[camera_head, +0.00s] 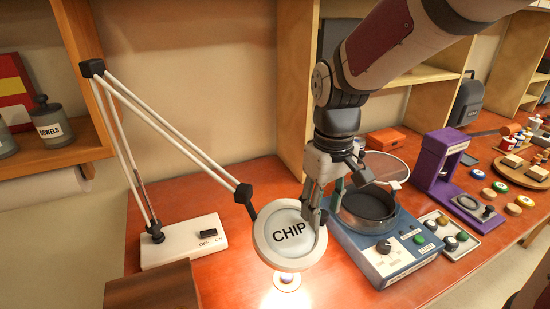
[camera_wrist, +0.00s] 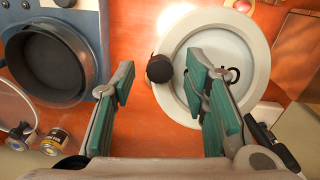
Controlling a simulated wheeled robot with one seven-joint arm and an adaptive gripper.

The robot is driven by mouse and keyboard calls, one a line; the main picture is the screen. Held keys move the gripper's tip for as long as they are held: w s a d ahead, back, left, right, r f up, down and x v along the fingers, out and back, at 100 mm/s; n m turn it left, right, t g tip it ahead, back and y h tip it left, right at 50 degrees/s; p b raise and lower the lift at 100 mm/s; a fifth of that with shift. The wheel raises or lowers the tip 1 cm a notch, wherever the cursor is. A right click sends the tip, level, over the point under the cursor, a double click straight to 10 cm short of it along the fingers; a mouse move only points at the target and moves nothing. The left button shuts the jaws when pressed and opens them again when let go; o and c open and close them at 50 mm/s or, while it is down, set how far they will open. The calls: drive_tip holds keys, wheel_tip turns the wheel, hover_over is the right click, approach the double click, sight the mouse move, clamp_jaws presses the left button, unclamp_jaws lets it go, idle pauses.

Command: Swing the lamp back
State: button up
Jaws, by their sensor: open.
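The lamp (camera_head: 172,135) has a white jointed arm with black joints, rising from a white base (camera_head: 185,245) with an OFF/ON switch (camera_head: 208,234). Its round white-rimmed lens head (camera_head: 262,248) hangs over the front of the table, and the word CHIP shows through the lens. Bright light falls below it. My gripper (camera_head: 316,212) is at the head's right rim, pointing down. In the wrist view, the lamp head (camera_wrist: 172,100) lies under the right finger. A dark round knob (camera_wrist: 160,68) at its rim sits between my open green-padded fingers (camera_wrist: 162,82), with gaps on both sides.
A blue machine (camera_head: 385,255) with a dark round pan (camera_head: 368,207) stands close to the right of my gripper. A purple stand (camera_head: 440,165) is farther right. A brown box (camera_head: 152,290) is at front left. Wooden shelves (camera_head: 298,70) stand behind.

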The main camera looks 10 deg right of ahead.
drive_tip(key=shift+f, duration=0.3)
clamp_jaws()
drive_tip(key=shift+w, duration=0.1)
